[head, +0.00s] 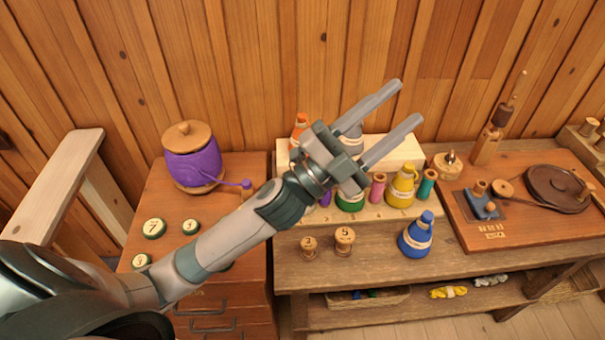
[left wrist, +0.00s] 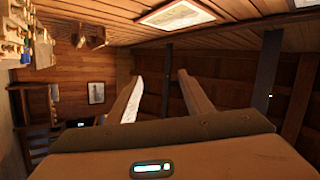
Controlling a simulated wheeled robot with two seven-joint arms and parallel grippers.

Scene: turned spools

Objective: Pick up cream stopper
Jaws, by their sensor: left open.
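I cannot pick out a clearly cream stopper in either view; it may be hidden behind my arm. Two wooden numbered stoppers, one (head: 308,245) marked 3 and one (head: 344,240) marked 5, stand at the front of the bench. My left gripper (head: 405,104) is open and empty, raised above the bottle rack, its fingers pointing to the upper right. In the left wrist view its two fingers (left wrist: 160,78) are apart with nothing between them; that view is turned sideways toward the room. My right gripper is not in view.
A pale stepped rack (head: 398,150) holds several coloured bottles and spools, including a yellow bottle (head: 402,187). A blue bottle (head: 415,236) stands in front. A wooden board (head: 480,234) with tools lies right.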

